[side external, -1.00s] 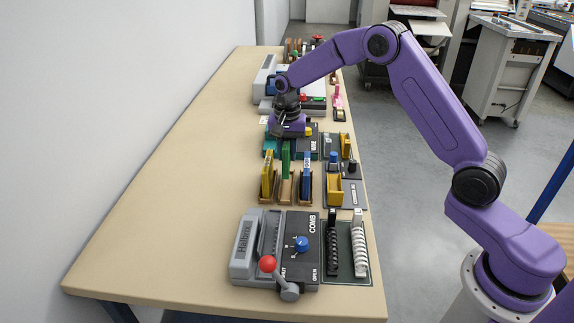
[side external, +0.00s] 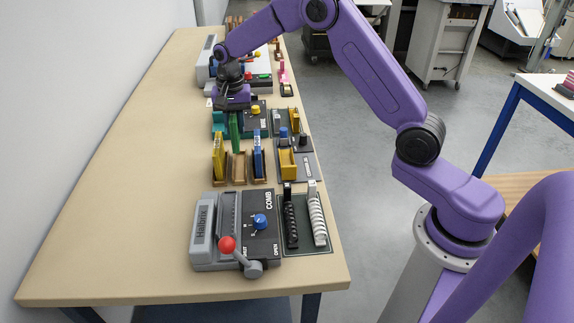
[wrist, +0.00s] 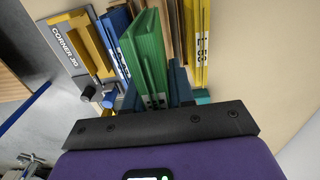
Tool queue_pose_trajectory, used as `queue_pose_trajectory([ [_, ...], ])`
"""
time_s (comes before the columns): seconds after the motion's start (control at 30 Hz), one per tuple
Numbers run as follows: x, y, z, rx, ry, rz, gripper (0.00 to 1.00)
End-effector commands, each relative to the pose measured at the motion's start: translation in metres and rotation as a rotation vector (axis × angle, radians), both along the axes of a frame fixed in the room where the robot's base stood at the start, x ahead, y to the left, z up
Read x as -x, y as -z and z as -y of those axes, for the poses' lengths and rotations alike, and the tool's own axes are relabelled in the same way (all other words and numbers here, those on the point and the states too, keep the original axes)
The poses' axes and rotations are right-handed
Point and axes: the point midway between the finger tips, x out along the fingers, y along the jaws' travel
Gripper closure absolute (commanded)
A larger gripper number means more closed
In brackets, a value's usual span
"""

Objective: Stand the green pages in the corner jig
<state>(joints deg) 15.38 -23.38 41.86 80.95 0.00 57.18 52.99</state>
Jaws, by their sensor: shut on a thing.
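The green pages (wrist: 147,50) are a thin upright green block with a white label, held in my gripper (wrist: 155,92). In the side view the green pages (side external: 235,131) hang below my gripper (side external: 233,108), above and behind an empty wooden stand (side external: 238,170). My gripper's fingers are shut on them.
Yellow pages (side external: 218,156) and blue pages (side external: 258,158) stand in wooden stands on either side of the empty one. A comb machine (side external: 235,232) with a red-knobbed lever is nearer the camera. Other machines (side external: 250,72) stand behind my gripper. The table's left side is clear.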

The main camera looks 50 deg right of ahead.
Motion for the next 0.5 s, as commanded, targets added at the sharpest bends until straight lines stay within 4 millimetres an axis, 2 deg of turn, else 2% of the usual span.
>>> queue_pose_trajectory([
  [0.17, 0.0, -0.004, 0.0, -0.001, 0.0, 0.002, 1.0],
  [0.27, -0.001, -0.016, 0.0, 0.0, 0.0, 0.004, 1.0],
  [0.47, -0.001, -0.054, 0.0, -0.001, 0.0, 0.006, 1.0],
  [0.5, 0.004, -0.053, 0.007, 0.001, 0.004, 0.001, 1.0],
])
